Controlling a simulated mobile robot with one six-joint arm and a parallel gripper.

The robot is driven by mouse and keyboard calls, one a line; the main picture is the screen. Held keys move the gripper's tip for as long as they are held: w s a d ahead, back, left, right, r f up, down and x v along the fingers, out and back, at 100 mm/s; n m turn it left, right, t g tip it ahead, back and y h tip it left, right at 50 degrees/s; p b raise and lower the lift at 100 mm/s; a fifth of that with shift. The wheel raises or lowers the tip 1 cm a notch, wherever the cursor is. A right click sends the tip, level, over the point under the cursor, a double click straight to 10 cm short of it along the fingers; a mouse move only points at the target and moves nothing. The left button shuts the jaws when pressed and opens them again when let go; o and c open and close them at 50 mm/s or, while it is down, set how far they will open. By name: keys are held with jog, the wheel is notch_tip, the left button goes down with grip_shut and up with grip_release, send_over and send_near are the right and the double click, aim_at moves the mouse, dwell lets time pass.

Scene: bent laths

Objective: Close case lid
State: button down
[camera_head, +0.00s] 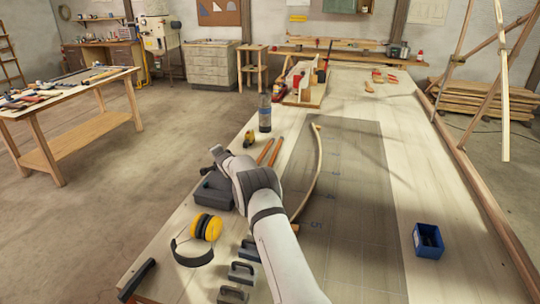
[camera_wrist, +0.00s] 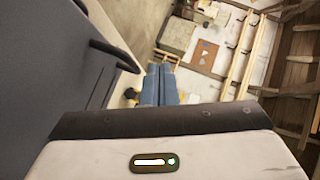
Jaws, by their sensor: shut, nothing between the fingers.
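The dark grey case (camera_head: 213,193) sits near the left edge of the workbench in the head view. My gripper (camera_head: 215,153) is at its far side, partly hidden by my own wrist. In the wrist view a large dark grey surface with a black handle-like bar, seemingly part of the case (camera_wrist: 40,70), fills the left side. My gripper's fingers (camera_wrist: 160,83) are together there, with nothing between them, to the right of that surface. I cannot tell the lid's angle or whether the fingers touch it.
Yellow ear defenders (camera_head: 205,227) lie just in front of the case, and grey clamps (camera_head: 243,271) stand nearer still. A bottle (camera_head: 264,113), a yellow tape measure (camera_head: 249,139) and a bent lath (camera_head: 318,170) lie beyond or right. A blue box (camera_head: 428,240) stands far right.

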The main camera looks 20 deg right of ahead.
jog(key=shift+w+a+f, duration=0.15)
jog(key=shift+a+f, duration=0.1)
jog(key=shift+f, duration=0.25)
dwell(0.4)
